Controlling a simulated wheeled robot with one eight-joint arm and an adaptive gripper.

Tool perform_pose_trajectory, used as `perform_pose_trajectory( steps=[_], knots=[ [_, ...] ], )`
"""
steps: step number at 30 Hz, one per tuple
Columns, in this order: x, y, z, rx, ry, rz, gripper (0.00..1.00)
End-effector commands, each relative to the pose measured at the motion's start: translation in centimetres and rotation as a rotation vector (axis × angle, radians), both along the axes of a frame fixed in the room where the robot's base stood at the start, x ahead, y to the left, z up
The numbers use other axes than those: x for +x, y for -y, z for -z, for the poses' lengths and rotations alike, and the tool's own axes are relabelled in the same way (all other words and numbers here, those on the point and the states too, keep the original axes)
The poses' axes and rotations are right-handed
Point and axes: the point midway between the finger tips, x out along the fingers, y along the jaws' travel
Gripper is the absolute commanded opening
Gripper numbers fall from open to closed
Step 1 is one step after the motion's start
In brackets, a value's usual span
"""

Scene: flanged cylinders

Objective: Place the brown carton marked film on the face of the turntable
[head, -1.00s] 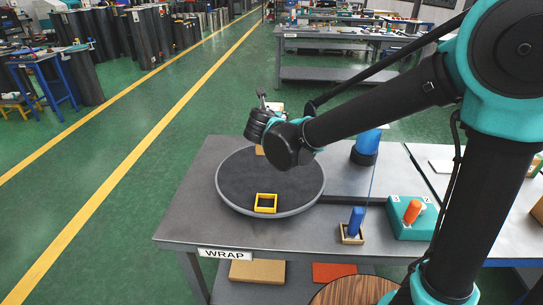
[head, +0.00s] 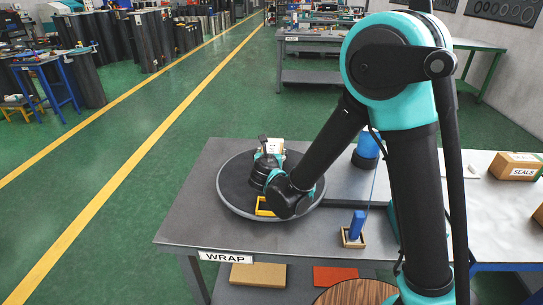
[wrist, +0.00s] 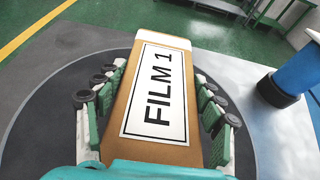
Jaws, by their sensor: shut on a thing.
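My gripper (wrist: 155,110) is shut on a brown carton (wrist: 188,148) with a white label reading FILM 1, which fills the middle of the wrist view. In the head view the carton (head: 274,145) shows only in part past my gripper (head: 268,160). The round dark turntable (head: 235,190) with a grey rim stands on the grey table, and the carton is over it. I cannot tell whether the carton touches the turntable's face. A yellow square frame (head: 264,208) lies on the turntable's near part, partly hidden by my wrist.
A blue cylinder on a dark base (head: 366,150) stands right of the turntable, also in the wrist view (wrist: 296,74). A blue peg in a wooden holder (head: 355,228) stands at the near right. A SEALS carton (head: 516,166) lies on the far right table.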

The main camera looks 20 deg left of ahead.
Motion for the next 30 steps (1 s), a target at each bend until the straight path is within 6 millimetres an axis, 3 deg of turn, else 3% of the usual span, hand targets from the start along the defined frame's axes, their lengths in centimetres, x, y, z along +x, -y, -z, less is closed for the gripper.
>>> perform_pose_trajectory(
  steps=[15,16,21,30],
  knots=[
    [0.0,0.01,1.11,-0.001,0.001,0.0,0.09],
    [-0.01,0.01,1.19,0.0,0.0,0.0,0.69],
    [-0.01,0.01,1.14,0.0,0.0,0.0,0.89],
    [-0.01,0.02,1.1,0.0,0.0,0.0,0.89]
  ],
)
